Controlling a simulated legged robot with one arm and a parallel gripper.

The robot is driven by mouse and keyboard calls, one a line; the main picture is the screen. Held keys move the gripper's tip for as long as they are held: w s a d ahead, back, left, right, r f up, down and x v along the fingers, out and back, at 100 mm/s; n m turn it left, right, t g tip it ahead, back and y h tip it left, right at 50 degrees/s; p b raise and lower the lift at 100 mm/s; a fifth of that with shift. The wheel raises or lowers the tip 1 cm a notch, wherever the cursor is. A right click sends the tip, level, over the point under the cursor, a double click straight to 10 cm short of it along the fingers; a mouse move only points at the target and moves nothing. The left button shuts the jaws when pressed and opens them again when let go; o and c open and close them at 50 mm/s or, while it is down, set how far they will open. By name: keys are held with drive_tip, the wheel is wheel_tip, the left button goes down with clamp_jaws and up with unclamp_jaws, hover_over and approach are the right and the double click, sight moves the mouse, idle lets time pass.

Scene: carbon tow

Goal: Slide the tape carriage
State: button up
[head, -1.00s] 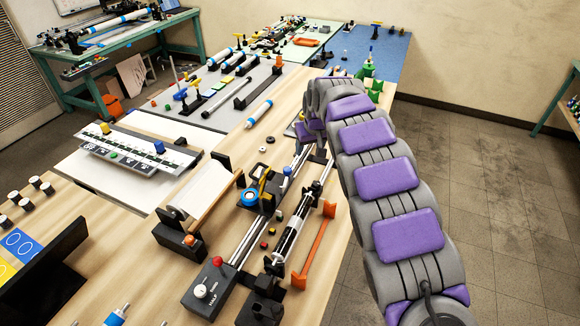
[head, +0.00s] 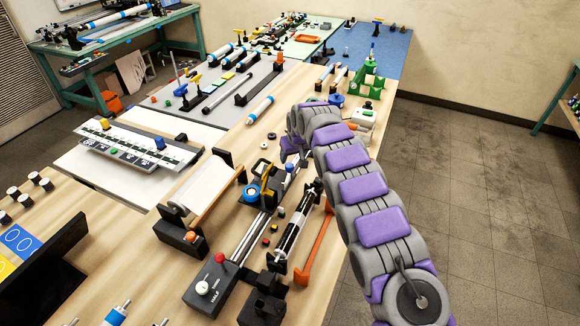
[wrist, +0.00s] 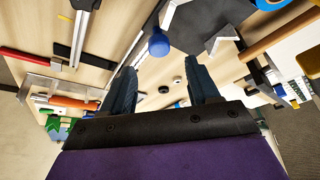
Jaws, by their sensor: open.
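The tape carriage (head: 251,194) is a dark block with a blue tape roll and a yellow part, sitting on twin silver rails (head: 262,226). A blue knob (head: 289,167) stands at its right side; it also shows in the wrist view (wrist: 158,42). My gripper (head: 287,156) is above and just behind this knob in the head view. In the wrist view, my gripper's two dark fingers (wrist: 163,68) are spread with nothing between them. The blue knob is beyond the tips, slightly left of the gap's middle, and appears apart from them.
A control box (head: 212,283) with red and white knobs is at the rails' near end. A white roll on a stand (head: 202,187) is left of the carriage. A black-and-silver tube (head: 295,226) and an orange bar (head: 315,245) lie to the right.

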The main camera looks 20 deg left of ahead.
sight(289, 166)
drive_tip(key=x, duration=0.3)
drive_tip(key=shift+w+a+f, duration=0.1)
drive_tip(key=shift+a+f, duration=0.1)
drive_tip(key=shift+f, duration=0.15)
drive_tip(key=shift+d+b+x, duration=0.15)
drive_tip(key=shift+b+x, duration=0.1)
drive_tip(key=shift+x, duration=0.45)
drive_tip(key=shift+d+b+x, duration=0.15)
drive_tip(key=shift+b+x, duration=0.05)
drive_tip(key=shift+x, duration=0.5)
drive_tip(key=shift+w+a+f, duration=0.2)
drive_tip(key=shift+a+f, duration=0.2)
drive_tip(key=shift+f, duration=0.2)
drive_tip(key=shift+d+r, duration=0.1)
drive_tip(key=shift+d, duration=0.05)
drive_tip(key=shift+c, duration=0.2)
drive_tip(key=shift+c, duration=0.8)
clamp_jaws()
